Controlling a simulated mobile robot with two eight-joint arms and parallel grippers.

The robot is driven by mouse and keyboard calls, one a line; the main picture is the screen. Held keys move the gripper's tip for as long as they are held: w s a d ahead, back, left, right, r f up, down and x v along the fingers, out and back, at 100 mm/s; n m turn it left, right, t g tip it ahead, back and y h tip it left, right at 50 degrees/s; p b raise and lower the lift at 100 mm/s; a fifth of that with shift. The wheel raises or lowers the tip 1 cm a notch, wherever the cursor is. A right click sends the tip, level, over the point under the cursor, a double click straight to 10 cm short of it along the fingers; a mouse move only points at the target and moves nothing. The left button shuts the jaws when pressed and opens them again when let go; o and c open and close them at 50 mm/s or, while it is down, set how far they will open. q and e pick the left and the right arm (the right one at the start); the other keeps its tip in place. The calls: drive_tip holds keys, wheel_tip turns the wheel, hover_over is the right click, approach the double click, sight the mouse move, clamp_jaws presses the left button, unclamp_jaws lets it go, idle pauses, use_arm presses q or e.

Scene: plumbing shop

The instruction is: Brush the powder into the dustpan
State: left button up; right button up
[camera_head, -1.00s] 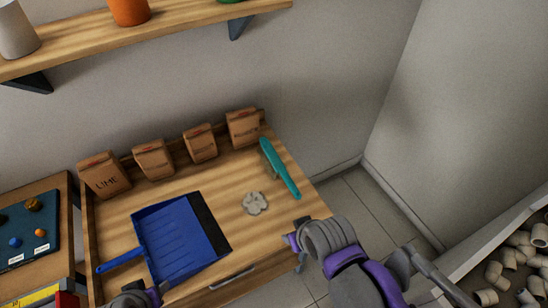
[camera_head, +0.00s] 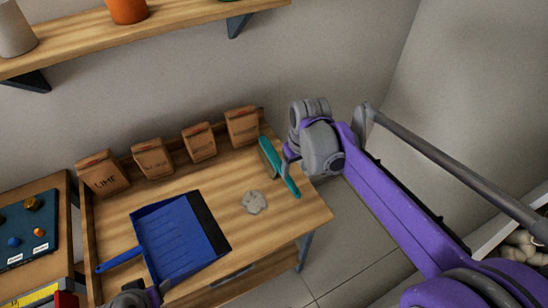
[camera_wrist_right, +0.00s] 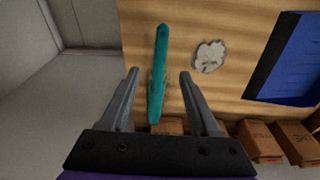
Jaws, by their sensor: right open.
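A teal brush (camera_head: 279,168) lies at the right end of the wooden table. My right gripper (camera_head: 287,160) is over it. In the right wrist view, my right gripper (camera_wrist_right: 158,75) is open, with the brush (camera_wrist_right: 157,85) between the lines of its two fingers; I cannot tell how far above the brush it is. A small pile of grey-white powder (camera_head: 254,202) lies left of the brush; it also shows in the right wrist view (camera_wrist_right: 209,56). The blue dustpan (camera_head: 177,240) lies left of the powder, its dark lip towards it. Part of my left gripper (camera_head: 140,295) shows at the bottom edge; its fingers are unclear.
Several brown paper bags (camera_head: 153,158) stand along the table's back edge. A wooden shelf (camera_head: 150,32) with pots hangs on the wall above. A side table with a dark board (camera_head: 28,232) stands at left. The tabletop between powder and front edge is clear.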

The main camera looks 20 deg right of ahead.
sight(291, 183)
drive_tip(key=shift+f, duration=0.1)
drive_tip(key=f+b, duration=0.2)
drive_tip(key=f, duration=0.1)
drive_tip(key=w+f+b, duration=0.1)
drive_tip(key=f+b, duration=0.1)
drive_tip(key=f, duration=0.1)
drive_tip(key=f+b, duration=0.2)
drive_tip(key=shift+w+f, duration=0.2)
drive_tip(key=shift+f, duration=0.2)
drive_tip(key=shift+c, duration=0.3)
clamp_jaws()
idle(0.8)
drive_tip(key=shift+r, duration=0.1)
